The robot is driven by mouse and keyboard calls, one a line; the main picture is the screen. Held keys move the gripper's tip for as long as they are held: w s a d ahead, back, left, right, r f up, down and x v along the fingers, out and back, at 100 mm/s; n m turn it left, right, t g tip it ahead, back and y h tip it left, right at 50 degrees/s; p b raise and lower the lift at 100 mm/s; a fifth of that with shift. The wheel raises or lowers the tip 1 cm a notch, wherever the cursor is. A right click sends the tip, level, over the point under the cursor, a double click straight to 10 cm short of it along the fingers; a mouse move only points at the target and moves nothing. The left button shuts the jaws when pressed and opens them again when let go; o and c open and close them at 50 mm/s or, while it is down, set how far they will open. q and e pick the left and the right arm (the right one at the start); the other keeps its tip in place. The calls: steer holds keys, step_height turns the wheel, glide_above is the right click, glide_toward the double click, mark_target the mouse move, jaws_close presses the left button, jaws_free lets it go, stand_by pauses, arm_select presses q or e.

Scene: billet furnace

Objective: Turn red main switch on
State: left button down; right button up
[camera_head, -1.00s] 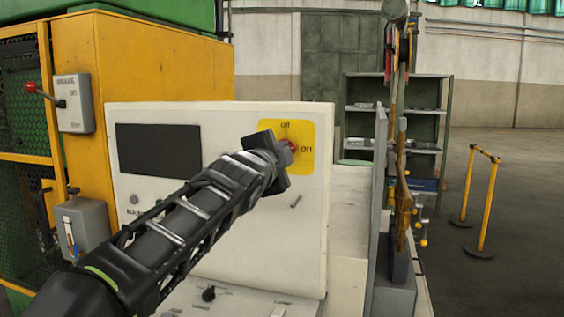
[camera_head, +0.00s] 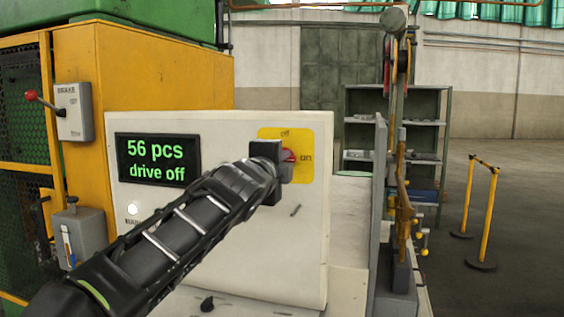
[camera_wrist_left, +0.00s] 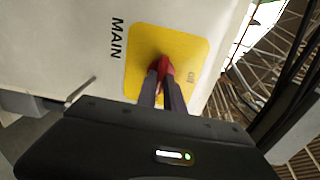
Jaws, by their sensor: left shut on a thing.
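The red main switch (camera_head: 289,156) sits on a yellow plate (camera_head: 304,134) marked "off" at the top and "on" at the right, on the white control panel (camera_head: 240,125). My left gripper (camera_head: 283,160) is at the switch and partly hides it. In the left wrist view, the fingers (camera_wrist_left: 163,92) are shut on the red handle (camera_wrist_left: 161,68), in front of the yellow plate beside the word "MAIN". The panel's display (camera_head: 158,160) is lit and reads "56 pcs, drive off". My right gripper is not in view.
A yellow cabinet at the left carries a brake box (camera_head: 74,112) with a red-knobbed lever and a grey box (camera_head: 80,238) below. A grey shelf (camera_head: 392,88) stands behind. Yellow posts (camera_head: 487,215) stand on open floor at the right.

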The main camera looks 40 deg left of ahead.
arm_select(q)
steer(key=c, duration=1.5)
jaws_free()
steer(key=shift+o, duration=0.2)
steer(key=v, duration=0.7)
steer(key=shift+s+d+b, duration=0.15)
steer(key=shift+s+b, duration=0.2)
steer(key=shift+b, duration=0.1)
